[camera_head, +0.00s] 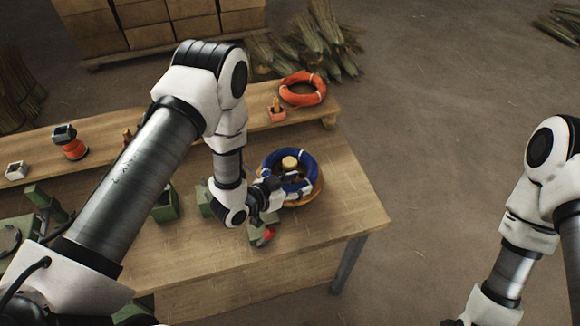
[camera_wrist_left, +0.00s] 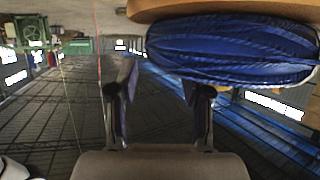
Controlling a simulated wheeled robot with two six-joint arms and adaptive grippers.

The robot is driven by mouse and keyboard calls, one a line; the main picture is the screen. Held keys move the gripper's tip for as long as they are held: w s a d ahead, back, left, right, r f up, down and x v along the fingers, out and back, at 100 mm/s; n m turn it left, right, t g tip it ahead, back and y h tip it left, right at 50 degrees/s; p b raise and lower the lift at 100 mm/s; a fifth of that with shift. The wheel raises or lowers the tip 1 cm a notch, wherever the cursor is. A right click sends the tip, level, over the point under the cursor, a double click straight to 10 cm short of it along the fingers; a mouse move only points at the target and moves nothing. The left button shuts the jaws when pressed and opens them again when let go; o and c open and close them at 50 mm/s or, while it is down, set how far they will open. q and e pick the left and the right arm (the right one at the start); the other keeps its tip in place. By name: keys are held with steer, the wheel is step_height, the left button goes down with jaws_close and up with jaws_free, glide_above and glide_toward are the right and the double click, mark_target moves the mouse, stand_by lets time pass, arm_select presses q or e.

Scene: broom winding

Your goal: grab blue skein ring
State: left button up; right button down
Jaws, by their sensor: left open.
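The blue skein ring (camera_head: 308,164) lies at the right part of the workbench, around a pale round post, on top of a tan-orange round base. My left gripper (camera_head: 272,188) is at the ring's left front side. In the left wrist view the blue skein (camera_wrist_left: 235,50) fills the upper right, with wound strands showing. The left gripper's two fingers (camera_wrist_left: 160,75) stand apart with nothing seen between them. The right fingertip is close below the skein; I cannot tell whether it touches. My left arm hides part of the bench. My right gripper is out of view.
The wooden workbench (camera_head: 340,205) has a raised back shelf holding an orange ring (camera_head: 302,88), a small orange holder (camera_head: 277,112) and an orange spool (camera_head: 70,145). Green fixtures stand at left. Straw bundles (camera_head: 315,45) and stacked boxes are behind. The bench's right front corner is clear.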

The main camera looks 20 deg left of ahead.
arm_select(q)
steer(key=shift+x, duration=1.25)
steer(key=shift+s+a, duration=0.1)
steer(key=shift+a, duration=0.15)
steer(key=shift+c, duration=0.4)
jaws_close()
steer(key=shift+s+r, duration=0.1)
